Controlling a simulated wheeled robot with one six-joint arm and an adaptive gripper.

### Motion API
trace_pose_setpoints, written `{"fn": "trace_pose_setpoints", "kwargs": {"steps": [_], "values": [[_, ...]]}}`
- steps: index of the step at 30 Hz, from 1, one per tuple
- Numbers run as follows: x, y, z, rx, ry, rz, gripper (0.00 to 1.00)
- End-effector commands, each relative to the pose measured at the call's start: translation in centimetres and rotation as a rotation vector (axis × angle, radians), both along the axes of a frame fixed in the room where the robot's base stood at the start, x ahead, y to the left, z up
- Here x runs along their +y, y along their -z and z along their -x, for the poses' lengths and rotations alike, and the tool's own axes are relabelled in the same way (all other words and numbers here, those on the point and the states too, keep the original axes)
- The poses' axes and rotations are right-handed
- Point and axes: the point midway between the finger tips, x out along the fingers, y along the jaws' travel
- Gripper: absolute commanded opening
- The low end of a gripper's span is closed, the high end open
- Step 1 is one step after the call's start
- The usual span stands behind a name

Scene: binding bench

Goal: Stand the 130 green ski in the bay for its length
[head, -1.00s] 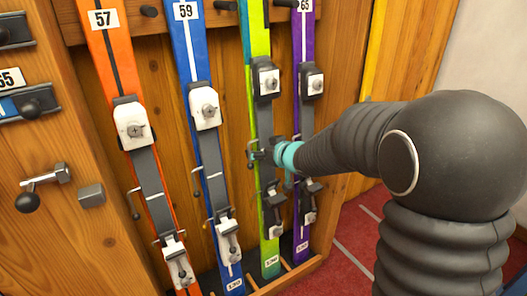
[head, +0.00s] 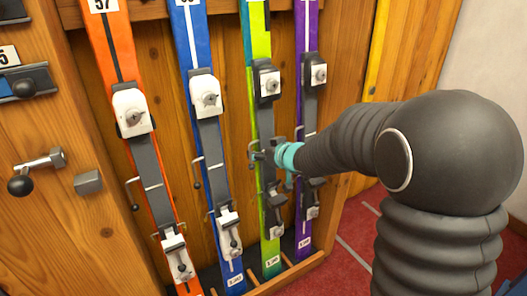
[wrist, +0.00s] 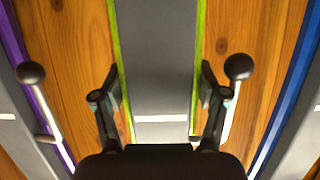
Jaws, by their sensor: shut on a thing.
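The green ski (head: 262,130), with a white-and-black binding and a small tag reading 130 near its foot, stands nearly upright in the rack between the blue ski (head: 210,140) and the purple ski (head: 306,120). My gripper (head: 268,156) is shut on the green ski at mid-length, below its front binding. In the wrist view my gripper (wrist: 161,90) has one finger at each edge of the ski's grey middle (wrist: 158,55), whose green edges show. The ski's foot is low at the rack's base; I cannot tell if it touches.
An orange ski (head: 112,55) stands further left. Wooden dividers cross the rack's base, and hooked rods with dark knobs stand out between skis. A crank handle (head: 38,168) and a grey block (head: 88,182) are on the left panel. Red floor (head: 365,220) lies right.

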Motion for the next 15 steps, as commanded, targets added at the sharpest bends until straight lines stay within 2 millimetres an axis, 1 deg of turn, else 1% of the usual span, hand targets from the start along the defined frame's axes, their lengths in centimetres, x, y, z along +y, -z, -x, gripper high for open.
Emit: {"fn": "trace_pose_setpoints", "kwargs": {"steps": [1,4,5,6,8,15], "values": [[0.05,-0.37,-0.07,-0.005,0.000,-0.003,0.03],[0.04,-0.38,-0.07,-0.005,0.000,-0.003,0.03],[0.03,-0.37,-0.07,-0.005,0.000,-0.003,0.75],[0.04,-0.38,-0.07,-0.005,0.000,-0.003,0.85],[0.04,-0.34,-0.06,-0.005,0.000,-0.003,1.00],[0.02,-0.15,-0.03,-0.002,0.000,0.000,1.00]]}}
